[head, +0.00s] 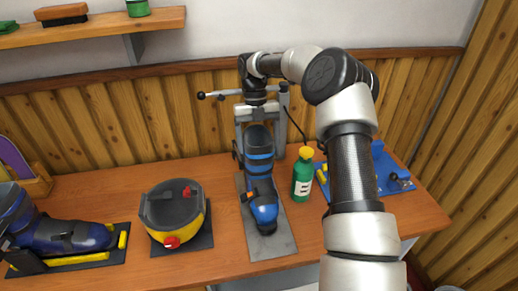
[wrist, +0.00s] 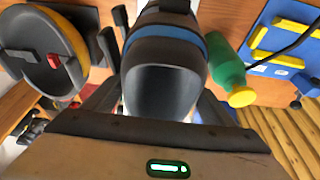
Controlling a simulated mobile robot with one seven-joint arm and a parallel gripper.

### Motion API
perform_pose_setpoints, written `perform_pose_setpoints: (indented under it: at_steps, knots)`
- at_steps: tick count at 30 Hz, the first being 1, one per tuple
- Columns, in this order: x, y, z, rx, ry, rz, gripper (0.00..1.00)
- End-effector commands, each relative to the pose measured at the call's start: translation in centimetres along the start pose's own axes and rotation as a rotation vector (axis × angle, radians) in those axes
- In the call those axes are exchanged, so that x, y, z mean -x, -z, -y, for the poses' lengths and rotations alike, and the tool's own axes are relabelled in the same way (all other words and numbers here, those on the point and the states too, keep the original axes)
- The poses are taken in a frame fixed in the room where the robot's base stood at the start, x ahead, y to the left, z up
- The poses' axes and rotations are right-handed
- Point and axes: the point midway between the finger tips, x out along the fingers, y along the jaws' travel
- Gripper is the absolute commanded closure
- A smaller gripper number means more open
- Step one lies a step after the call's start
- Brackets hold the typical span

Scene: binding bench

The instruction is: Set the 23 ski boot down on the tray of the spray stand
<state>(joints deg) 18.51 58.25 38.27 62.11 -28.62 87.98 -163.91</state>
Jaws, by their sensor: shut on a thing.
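A black and blue ski boot (head: 260,165) is upright in the head view, toe towards me, over a long grey plate (head: 280,240). I cannot tell whether its sole touches the plate. My gripper (head: 256,115) is above the boot and shut on its upper cuff. In the wrist view the boot (wrist: 165,50) fills the middle, its dark opening facing the camera. No number on it is readable. A blue base (head: 400,185) with yellow bars lies right of the boot, partly behind my arm; I cannot tell whether it is the spray stand's tray.
A green bottle (head: 302,175) with a yellow cap stands close right of the boot. A round black and yellow container (head: 172,215) stands to the left. A grey frame with a lever (head: 220,94) stands behind.

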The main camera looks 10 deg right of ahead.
Motion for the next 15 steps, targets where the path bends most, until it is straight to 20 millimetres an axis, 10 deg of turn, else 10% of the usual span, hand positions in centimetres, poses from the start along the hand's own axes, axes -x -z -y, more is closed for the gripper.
perform_pose_setpoints:
  at_steps: [13, 14, 15]
  knots:
    - [-0.38, -0.16, -0.02, 0.000, 0.000, 0.001, 0.85]
    - [-0.36, -0.16, -0.02, 0.000, 0.000, 0.001, 0.19]
    - [-0.36, -0.16, -0.02, 0.000, 0.000, 0.001, 0.12]
